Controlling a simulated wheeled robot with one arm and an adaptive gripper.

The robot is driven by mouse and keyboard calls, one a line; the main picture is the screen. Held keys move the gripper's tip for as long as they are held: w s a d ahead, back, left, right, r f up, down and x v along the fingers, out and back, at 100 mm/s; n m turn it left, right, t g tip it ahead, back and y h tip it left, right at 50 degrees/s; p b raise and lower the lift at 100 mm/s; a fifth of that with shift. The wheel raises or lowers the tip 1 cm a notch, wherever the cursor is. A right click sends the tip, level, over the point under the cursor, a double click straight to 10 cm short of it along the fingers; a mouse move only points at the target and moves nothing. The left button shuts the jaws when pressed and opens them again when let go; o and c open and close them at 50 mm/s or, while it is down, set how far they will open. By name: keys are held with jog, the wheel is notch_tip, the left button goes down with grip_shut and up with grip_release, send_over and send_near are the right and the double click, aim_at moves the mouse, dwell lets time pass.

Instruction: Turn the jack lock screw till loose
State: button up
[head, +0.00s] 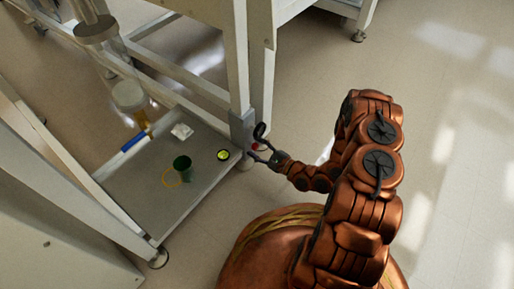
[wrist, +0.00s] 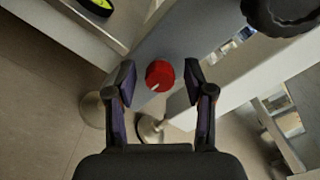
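The jack lock screw appears as a red knob (wrist: 159,75) with a pale mark on its face, on the side of a grey leg in the wrist view. In the head view the red knob (head: 256,147) shows small beside the leg's lower end. My gripper (wrist: 160,82) is open, with one finger to the left and one to the right of the knob. No contact between the fingers and the knob is visible. In the head view my gripper (head: 262,152) is close to the knob. A black handwheel (wrist: 284,12) is above and right of the knob; it also shows in the head view (head: 260,131).
Round feet (wrist: 150,128) stand below the knob. Open floor (head: 440,150) lies to the right.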

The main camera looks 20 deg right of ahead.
grip_shut()
